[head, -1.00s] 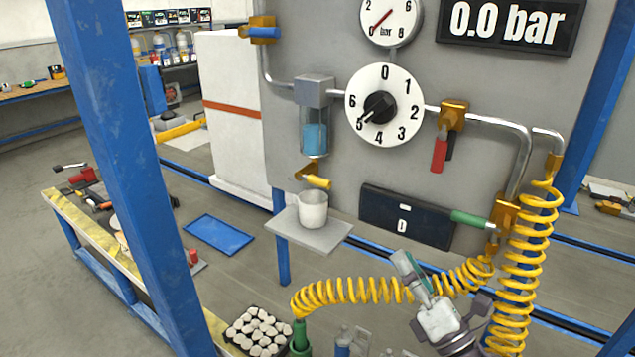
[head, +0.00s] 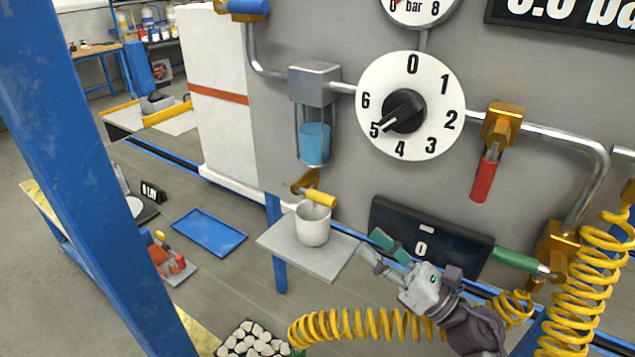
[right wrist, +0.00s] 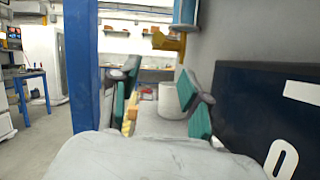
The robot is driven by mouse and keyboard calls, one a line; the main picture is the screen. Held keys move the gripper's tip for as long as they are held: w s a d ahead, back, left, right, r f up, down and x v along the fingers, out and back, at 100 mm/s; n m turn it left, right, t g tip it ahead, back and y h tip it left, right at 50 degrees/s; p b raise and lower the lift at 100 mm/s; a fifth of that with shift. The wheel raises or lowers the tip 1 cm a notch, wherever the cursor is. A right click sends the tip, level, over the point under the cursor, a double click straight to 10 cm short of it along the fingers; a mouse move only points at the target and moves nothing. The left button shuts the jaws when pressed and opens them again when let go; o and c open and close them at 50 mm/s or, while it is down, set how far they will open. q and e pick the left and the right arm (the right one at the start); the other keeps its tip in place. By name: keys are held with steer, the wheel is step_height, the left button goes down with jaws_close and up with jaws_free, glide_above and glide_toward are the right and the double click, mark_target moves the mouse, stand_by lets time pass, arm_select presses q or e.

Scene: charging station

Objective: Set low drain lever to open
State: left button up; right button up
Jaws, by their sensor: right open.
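The low drain lever (head: 320,197) is a yellow handle on a brass valve below the filter bowl (head: 313,142) with blue liquid. It points right and slightly down, just above a white cup (head: 313,224). My right gripper (head: 376,248) is open and empty, right of the cup and lower than the lever, apart from both. In the right wrist view the cup (right wrist: 171,98) shows between the teal finger pads (right wrist: 158,100), with the brass drain valve (right wrist: 170,42) above. My left gripper is not in view.
The cup stands on a grey shelf (head: 290,254). A dial (head: 410,105) and a red lever (head: 486,172) are on the panel above. Yellow coiled hose (head: 350,325) lies below.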

mark_target(319, 199)
steer(key=p+x, duration=0.1)
steer(key=x, duration=0.3)
steer(key=p+x, duration=0.2)
steer(key=x, duration=0.2)
steer(key=p+x, duration=0.2)
steer(key=x, duration=0.3)
steer(key=shift+s+a+r, duration=0.15)
steer(key=shift+s+r, duration=0.1)
steer(key=shift+s, duration=0.1)
steer(key=shift+w+a, duration=0.15)
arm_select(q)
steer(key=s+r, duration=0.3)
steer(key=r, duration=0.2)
arm_select(e)
jaws_close()
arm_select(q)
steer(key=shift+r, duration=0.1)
